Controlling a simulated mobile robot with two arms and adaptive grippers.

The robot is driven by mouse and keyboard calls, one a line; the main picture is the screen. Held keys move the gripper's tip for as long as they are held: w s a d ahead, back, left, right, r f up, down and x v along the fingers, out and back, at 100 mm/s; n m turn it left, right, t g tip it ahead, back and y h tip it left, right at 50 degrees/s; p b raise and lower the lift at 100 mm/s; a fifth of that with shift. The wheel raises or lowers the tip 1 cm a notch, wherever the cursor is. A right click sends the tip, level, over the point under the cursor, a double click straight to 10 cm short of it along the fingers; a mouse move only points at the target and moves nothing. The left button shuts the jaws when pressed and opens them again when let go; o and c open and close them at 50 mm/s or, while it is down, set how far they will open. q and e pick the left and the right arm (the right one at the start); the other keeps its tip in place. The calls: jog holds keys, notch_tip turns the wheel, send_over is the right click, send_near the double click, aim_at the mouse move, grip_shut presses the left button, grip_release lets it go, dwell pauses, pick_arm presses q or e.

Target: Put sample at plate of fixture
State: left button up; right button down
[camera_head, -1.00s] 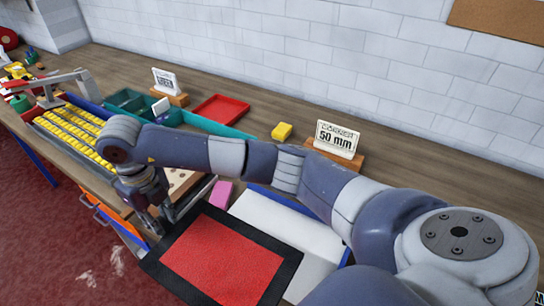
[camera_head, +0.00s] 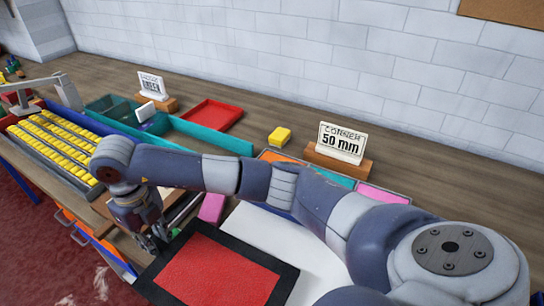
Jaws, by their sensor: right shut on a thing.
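The sample appears to be the flat red piece with a black border (camera_head: 218,270), at the bottom centre of the head view. It overlaps a white flat surface (camera_head: 268,228), which may be the fixture's plate; I cannot tell for sure. My right gripper (camera_head: 155,246) points down at the sample's upper left edge. It is shut, apparently on that black edge, but the fingertips are small and dark. My right arm crosses the picture and hides part of the bench. My left gripper is out of view.
A pink block (camera_head: 211,208) stands just behind the sample. A tray of yellow pieces (camera_head: 58,145), teal bins (camera_head: 195,134) and a red tray (camera_head: 211,115) lie further left. A yellow block (camera_head: 279,136) and a 50 mm sign (camera_head: 342,143) stand behind my arm.

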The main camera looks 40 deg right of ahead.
aim_at(216, 230)
jog(key=s+d+p, duration=0.2)
jog(key=d, duration=0.2)
jog(key=s+d+p, duration=0.1)
jog(key=s+d, duration=0.1)
jog(key=d, duration=0.2)
jog(key=s+d+p, duration=0.2)
jog(key=d, duration=0.2)
jog(key=shift+d+f+p, duration=0.1)
jog(key=shift+f+p, duration=0.25)
jog(key=shift+f, duration=0.05)
jog(key=shift+s+d+f, duration=0.15)
jog(key=shift+s+d, duration=0.15)
jog(key=shift+d, duration=0.2)
jog(key=f+p, duration=0.1)
jog(key=f, duration=0.1)
jog(key=d+f+p, duration=0.1)
jog(key=shift+s+f+p, duration=0.2)
jog(key=shift+s+p, duration=0.05)
jog(key=shift+p, duration=0.05)
jog(key=shift+f, duration=0.15)
jog(key=c, duration=1.4)
grip_release()
jog(key=shift+w, duration=0.1)
jog(key=shift+r+b, duration=2)
jog(key=shift+r, duration=4)
